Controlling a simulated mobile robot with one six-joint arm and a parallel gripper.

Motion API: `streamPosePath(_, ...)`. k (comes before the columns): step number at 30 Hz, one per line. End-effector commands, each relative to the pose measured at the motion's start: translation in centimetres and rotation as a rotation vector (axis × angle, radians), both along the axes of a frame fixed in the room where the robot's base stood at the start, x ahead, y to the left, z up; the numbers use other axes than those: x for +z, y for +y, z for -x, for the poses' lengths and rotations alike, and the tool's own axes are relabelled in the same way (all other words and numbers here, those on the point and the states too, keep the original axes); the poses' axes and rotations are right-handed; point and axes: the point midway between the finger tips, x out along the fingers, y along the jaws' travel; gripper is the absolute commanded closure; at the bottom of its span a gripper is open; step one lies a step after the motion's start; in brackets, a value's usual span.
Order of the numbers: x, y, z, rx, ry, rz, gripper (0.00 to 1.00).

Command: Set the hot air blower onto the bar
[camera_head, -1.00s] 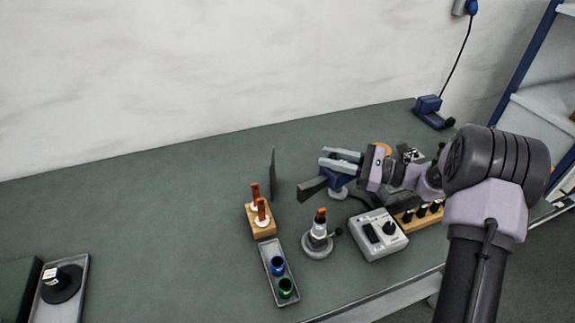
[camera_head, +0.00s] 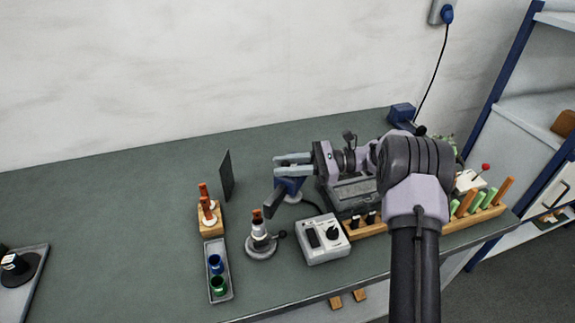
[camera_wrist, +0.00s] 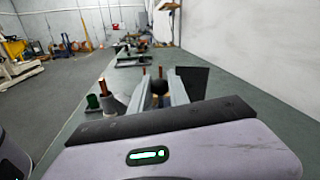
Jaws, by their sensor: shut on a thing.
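My gripper (camera_head: 292,162) is shut on the hot air blower (camera_head: 290,186), a blue body with a dark, flat nozzle slanting down to the left. The blower is behind and slightly right of a small grey round stand (camera_head: 261,246) holding an upright copper bar (camera_head: 257,214). The nozzle looks close to the bar's top; I cannot tell whether they touch. In the wrist view a dark rounded part of the blower (camera_wrist: 160,87) shows between my fingers. A copper rod (camera_wrist: 102,87) stands to their left there.
A wooden block (camera_head: 210,226) with two copper rods, a grey tray (camera_head: 217,288) with blue and green cups, and a dark upright panel (camera_head: 226,175) stand left. A white control box (camera_head: 322,240) and wooden rack (camera_head: 487,214) stand right.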

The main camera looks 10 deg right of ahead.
Motion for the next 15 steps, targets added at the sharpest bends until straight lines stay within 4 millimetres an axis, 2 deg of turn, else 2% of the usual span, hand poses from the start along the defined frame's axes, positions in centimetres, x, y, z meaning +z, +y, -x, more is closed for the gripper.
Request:
streamPosePath(11,0.0,0.01,-0.02,0.001,-0.001,0.0,1.0)
streamPosePath(12,0.01,0.01,-0.02,0.001,-0.001,0.0,0.73)
streamPosePath(15,0.01,0.02,-0.02,0.001,-0.001,0.0,0.58)
